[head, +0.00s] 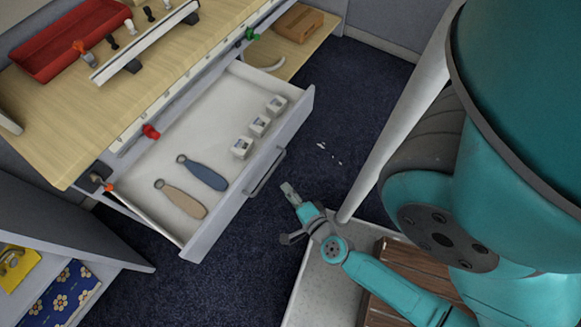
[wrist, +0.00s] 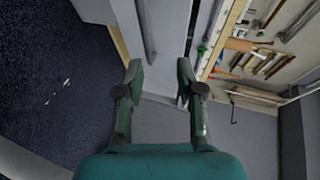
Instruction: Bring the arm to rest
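My teal arm reaches in from the right in the head view. My gripper (head: 287,213) is over the dark floor just in front of an open drawer (head: 222,118), apart from the drawer handle (head: 266,172). In the wrist view my gripper (wrist: 160,76) has its two dark green fingers spread wide, with nothing held between them. A grey panel edge shows beyond the fingers.
The drawer holds a beige-handled tool (head: 181,198), a blue-handled tool (head: 203,172) and three small white blocks (head: 259,125). A red tray (head: 66,40) sits on the wooden top. A slatted wooden crate (head: 412,268) is below my arm. Dark carpet (head: 345,110) is mostly clear.

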